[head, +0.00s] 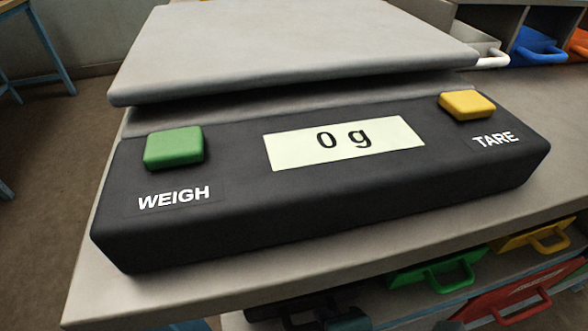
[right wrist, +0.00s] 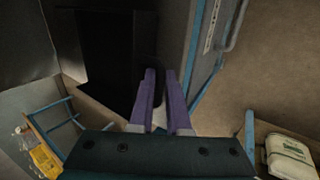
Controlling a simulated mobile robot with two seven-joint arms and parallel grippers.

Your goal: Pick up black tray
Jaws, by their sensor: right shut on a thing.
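The black tray (right wrist: 115,50) is a dark shape filling the upper middle of the right wrist view, with little detail visible. My right gripper (right wrist: 160,76) has two purple fingers close together at the tray's right edge, shut on it; the gripped part is hard to make out. In the head view, a dark tray part (head: 290,312) shows at the bottom, below the bench edge, with a dark shape beside it. My left gripper is in neither view.
A scale (head: 320,200) reading 0 g stands on the grey bench (head: 100,290). Under the bench are green (head: 435,270), red (head: 515,298) and yellow (head: 535,238) trays. White and blue (head: 535,45) bins sit at the back right. A blue-legged table (head: 45,60) stands left.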

